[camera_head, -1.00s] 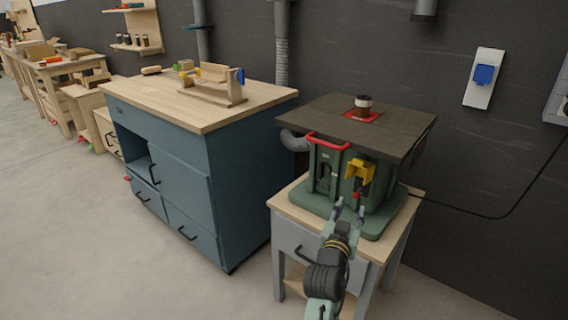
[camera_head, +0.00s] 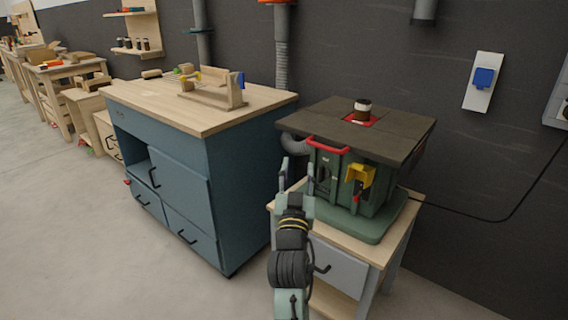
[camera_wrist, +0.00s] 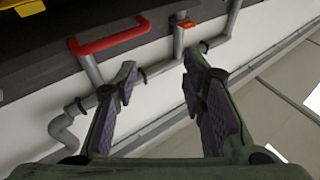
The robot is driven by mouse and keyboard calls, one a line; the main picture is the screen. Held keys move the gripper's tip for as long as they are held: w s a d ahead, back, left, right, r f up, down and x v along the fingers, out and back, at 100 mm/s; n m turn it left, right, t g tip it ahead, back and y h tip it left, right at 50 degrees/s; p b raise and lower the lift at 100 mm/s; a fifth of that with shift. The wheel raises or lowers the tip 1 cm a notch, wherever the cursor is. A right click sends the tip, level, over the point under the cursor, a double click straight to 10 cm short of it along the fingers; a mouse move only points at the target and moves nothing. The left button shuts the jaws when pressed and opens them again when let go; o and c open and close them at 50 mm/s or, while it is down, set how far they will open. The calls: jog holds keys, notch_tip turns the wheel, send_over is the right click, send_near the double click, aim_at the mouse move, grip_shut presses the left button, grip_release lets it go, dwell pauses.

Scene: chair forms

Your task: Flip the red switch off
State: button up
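The green machine (camera_head: 335,170) with a dark flat top stands on a small wooden-topped cabinet. A yellow cover (camera_head: 360,174) is on its front, and a small red part (camera_head: 356,197), likely the red switch, shows just below it. Whether it is on or off is too small to tell. My gripper (camera_head: 297,165) is open and empty, left of the yellow cover and apart from it. In the wrist view my open gripper (camera_wrist: 160,68) has nothing between its fingers. A yellow part (camera_wrist: 25,8) shows at the upper left there; the red switch is not visible.
A red handle (camera_head: 328,145) sits under the machine top's front edge, close to my gripper; it also shows in the wrist view (camera_wrist: 110,38). A blue workbench (camera_head: 240,180) stands to the left. Open floor (camera_head: 100,240) lies at the left front.

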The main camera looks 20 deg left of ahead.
jog(key=shift+n+y, duration=0.4)
jog(key=shift+y, duration=0.4)
jog(key=shift+s+a+r, duration=0.55)
jog(key=shift+a+r, duration=0.15)
jog(key=shift+r, duration=0.1)
jog(key=shift+s+a+r, duration=0.5)
jog(key=shift+a+r, duration=0.15)
jog(key=shift+r, duration=0.15)
